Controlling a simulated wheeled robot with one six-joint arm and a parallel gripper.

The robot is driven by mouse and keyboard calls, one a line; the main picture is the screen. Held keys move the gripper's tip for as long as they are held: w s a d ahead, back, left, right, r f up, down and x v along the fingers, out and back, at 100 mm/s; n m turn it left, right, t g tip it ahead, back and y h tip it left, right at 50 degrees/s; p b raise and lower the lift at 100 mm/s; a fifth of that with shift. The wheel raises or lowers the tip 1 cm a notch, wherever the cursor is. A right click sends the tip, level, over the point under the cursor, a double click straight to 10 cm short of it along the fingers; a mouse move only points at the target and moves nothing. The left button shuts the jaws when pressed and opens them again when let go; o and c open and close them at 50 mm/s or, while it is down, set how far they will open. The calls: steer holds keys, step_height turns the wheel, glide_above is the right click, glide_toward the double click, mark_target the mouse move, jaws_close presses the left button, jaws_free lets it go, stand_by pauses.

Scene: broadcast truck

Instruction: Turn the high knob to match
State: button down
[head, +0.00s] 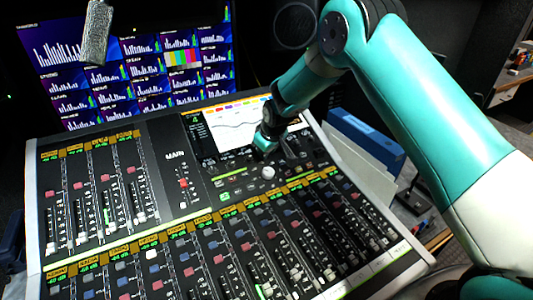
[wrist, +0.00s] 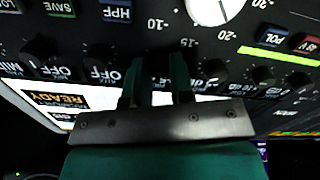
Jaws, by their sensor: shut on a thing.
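The audio mixing console (head: 118,222) shows in the head view with a row of small dark knobs below its lit screen (head: 232,134). My gripper (head: 266,141) is at this row, by the screen's lower right edge. In the wrist view, the two teal fingers of my gripper (wrist: 158,82) are shut on a dark knob (wrist: 155,66) in the row. The fingers and shadow hide most of that knob, and its pointer and label cannot be read. Other dark knobs (wrist: 100,55) with "OFF" readouts stand beside it.
A larger white knob (head: 268,172) with a numbered scale sits just below the row. Faders and coloured buttons fill the rest of the console.

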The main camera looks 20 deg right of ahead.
steer(key=shift+n+b, duration=0.4)
steer(key=shift+n, duration=0.6)
steer(key=c, duration=1)
jaws_free()
steer(key=shift+r, duration=0.15)
steer(key=b+v, duration=0.2)
steer(key=v, duration=1.5)
steer(key=shift+r+b, duration=0.15)
steer(key=shift+b, duration=0.25)
steer(key=s+a+r+g+y, duration=0.1)
steer(key=s+a, duration=0.1)
steer(key=s, duration=0.9)
steer(key=s+a+r+g+y, duration=0.1)
steer(key=s+g, duration=0.1)
steer(key=s, duration=1)
steer(key=s+a+r+m+g+y, duration=0.1)
steer(key=s+a, duration=0.1)
steer(key=s, duration=0.9)
steer(key=shift+s+a+r+g, duration=0.2)
steer(key=shift+s+a+g, duration=0.1)
